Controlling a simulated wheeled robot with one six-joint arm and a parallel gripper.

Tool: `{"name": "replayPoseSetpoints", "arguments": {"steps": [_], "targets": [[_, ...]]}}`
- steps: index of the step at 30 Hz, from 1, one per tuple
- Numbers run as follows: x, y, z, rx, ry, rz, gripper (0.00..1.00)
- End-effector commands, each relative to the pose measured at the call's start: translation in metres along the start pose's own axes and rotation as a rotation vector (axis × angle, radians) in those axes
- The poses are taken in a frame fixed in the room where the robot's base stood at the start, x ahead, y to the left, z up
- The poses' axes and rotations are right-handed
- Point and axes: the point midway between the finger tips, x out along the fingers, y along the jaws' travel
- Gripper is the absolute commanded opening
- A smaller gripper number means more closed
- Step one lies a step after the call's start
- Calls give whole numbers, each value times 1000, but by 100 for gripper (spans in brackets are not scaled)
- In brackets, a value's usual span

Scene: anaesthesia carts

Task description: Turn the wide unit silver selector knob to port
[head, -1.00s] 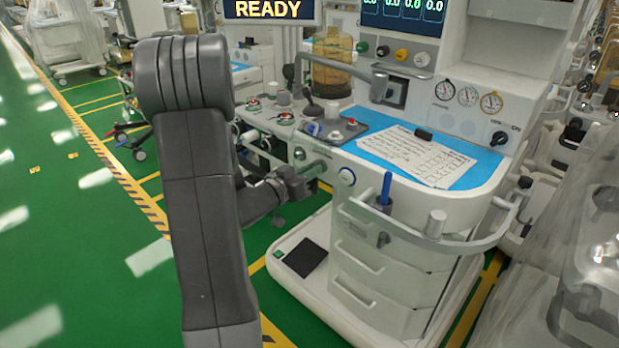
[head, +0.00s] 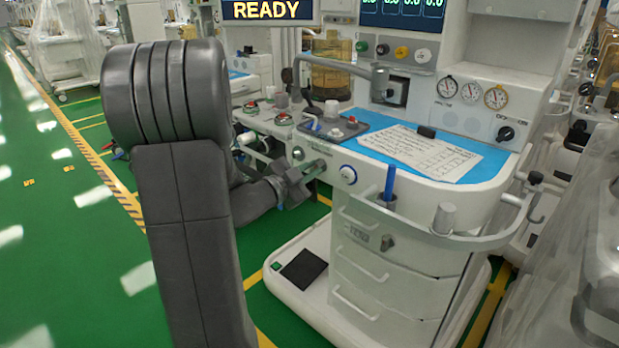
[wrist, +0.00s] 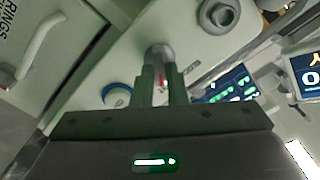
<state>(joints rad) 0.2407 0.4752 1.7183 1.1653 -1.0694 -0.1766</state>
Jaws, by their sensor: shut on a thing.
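The wide unit is the white anaesthesia cart (head: 420,195) in the middle of the head view. My gripper (head: 318,166) reaches its front edge from the left. In the wrist view my gripper (wrist: 163,80) is shut on the silver selector knob (wrist: 158,52), with one finger on each side. A small red mark shows between the fingers. The knob's rounded silver end shows past the fingertips. In the head view the fingers hide most of the knob, and its setting cannot be read.
A blue-ringed white dial (head: 348,174) sits close to the right of my gripper, and a round grey knob (head: 297,153) close to its left. A blue pen (head: 389,182) stands in a holder and a rail (head: 480,240) curves around the front. Green floor lies open at left.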

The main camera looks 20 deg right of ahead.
Motion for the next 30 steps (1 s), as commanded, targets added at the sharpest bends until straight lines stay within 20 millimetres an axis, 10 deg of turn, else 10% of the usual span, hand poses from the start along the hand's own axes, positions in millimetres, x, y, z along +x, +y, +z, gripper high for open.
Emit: {"name": "replayPoseSetpoints", "arguments": {"steps": [25,27,30], "targets": [[0,1,0,136,-1,2,0],[0,1,0,135,-1,2,24],[0,1,0,135,-1,2,35]]}}
